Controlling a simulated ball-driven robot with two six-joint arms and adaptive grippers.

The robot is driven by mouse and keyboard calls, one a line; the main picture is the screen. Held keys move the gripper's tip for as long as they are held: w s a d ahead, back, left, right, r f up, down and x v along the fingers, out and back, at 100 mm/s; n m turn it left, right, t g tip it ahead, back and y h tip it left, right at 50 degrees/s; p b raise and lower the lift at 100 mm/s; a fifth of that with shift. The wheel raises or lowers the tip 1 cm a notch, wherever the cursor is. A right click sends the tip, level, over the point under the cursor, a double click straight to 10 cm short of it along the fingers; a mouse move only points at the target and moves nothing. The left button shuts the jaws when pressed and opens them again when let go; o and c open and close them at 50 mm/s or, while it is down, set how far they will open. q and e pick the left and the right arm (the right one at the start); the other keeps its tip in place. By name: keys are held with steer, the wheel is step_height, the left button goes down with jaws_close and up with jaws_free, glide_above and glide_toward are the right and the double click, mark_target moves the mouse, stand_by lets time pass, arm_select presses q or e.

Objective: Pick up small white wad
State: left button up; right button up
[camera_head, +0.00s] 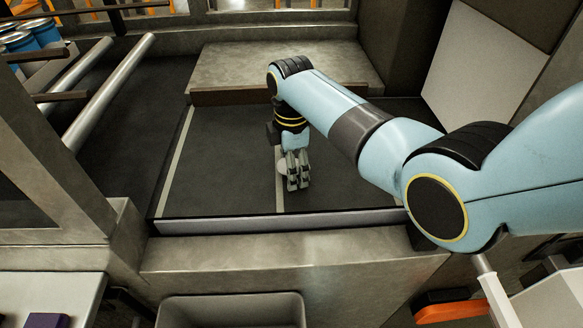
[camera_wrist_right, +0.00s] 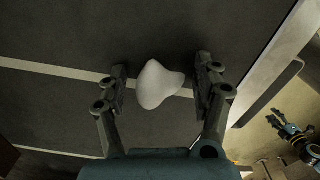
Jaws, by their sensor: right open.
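The small white wad (camera_wrist_right: 158,84) lies on the dark surface, over a white line. In the right wrist view it sits between the two open fingers of my right gripper (camera_wrist_right: 162,84), with a gap to each finger. In the head view my right gripper (camera_head: 296,172) points down low over the dark surface, and a pale bit of the wad (camera_head: 283,166) shows at its left side, mostly hidden by the fingers.
The dark surface (camera_head: 225,165) has white lines and a raised front edge (camera_head: 270,223). A concrete block (camera_head: 265,65) stands behind it. Metal rollers (camera_head: 108,92) lie at the left. A grey bin (camera_head: 232,311) is at the front. The surface around the gripper is clear.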

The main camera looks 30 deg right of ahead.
steer(key=shift+c, duration=0.2)
steer(key=c, duration=0.9)
steer(key=shift+r, duration=0.1)
